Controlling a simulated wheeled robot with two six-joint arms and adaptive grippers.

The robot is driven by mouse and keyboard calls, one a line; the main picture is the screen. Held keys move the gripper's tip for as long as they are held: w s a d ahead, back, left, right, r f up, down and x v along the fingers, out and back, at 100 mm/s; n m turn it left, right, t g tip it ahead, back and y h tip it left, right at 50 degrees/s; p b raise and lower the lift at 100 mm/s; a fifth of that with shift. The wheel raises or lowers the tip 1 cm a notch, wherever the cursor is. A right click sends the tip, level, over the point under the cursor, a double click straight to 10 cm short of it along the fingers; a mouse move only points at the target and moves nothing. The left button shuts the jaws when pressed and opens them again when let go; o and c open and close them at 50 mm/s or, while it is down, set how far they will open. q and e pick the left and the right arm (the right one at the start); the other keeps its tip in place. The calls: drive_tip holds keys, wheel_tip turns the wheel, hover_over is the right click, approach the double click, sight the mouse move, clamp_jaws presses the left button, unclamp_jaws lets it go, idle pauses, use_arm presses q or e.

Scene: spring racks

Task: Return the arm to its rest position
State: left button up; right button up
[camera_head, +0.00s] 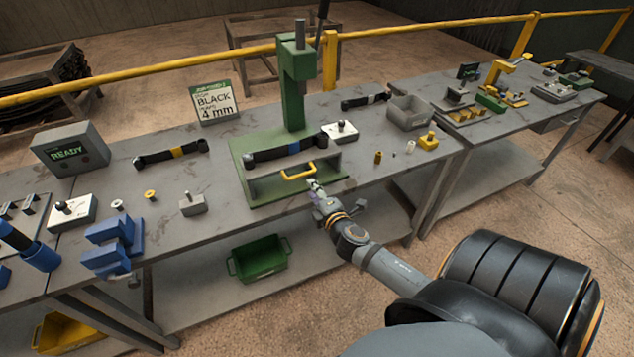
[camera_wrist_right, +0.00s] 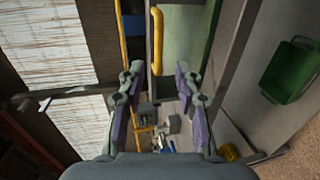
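My right arm (camera_head: 385,265) comes in from the lower right and reaches toward the green press (camera_head: 292,90). My right gripper (camera_head: 313,186) is just in front of the press base, close to the yellow handle (camera_head: 298,172). In the right wrist view my gripper (camera_wrist_right: 159,88) has its two fingers apart, with nothing held between them. The yellow handle (camera_wrist_right: 157,35) shows there beyond the fingertips, and I cannot tell whether they touch it. My left gripper is not in view.
A dark bar (camera_head: 290,150) lies across the press base. A white block with a knob (camera_head: 340,131) and small brass parts stand to the right. A blue fixture (camera_head: 112,245) and a grey READY box (camera_head: 70,148) stand left. A green bin (camera_head: 258,260) sits on the lower shelf.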

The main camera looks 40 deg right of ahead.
drive_tip(key=shift+v, duration=1.15)
drive_tip(key=s+d+f+m+g, duration=0.1)
drive_tip(key=s+f+m+g, duration=0.25)
drive_tip(key=f, duration=0.65)
drive_tip(key=s+d+f+m+g, duration=0.15)
drive_tip(key=s+f, duration=0.35)
drive_tip(key=f, duration=0.6)
drive_tip(key=s+d+f+m+g, duration=0.1)
drive_tip(key=s+f+m+g, duration=0.3)
drive_tip(key=f, duration=0.6)
drive_tip(key=s+a+f+m+g+y, duration=0.1)
drive_tip(key=s+a+f+m, duration=0.1)
drive_tip(key=s+f, duration=0.3)
drive_tip(key=s+a+f+m+g+y, duration=0.1)
drive_tip(key=s+a+f, duration=0.3)
drive_tip(key=s, duration=0.8)
drive_tip(key=s+a+f+m+g+y, duration=0.1)
drive_tip(key=s+a+f+m+g, duration=0.2)
drive_tip(key=s+f, duration=0.4)
drive_tip(key=shift+s+a+f, duration=0.35)
drive_tip(key=shift+s+a, duration=0.25)
drive_tip(key=shift+s, duration=0.2)
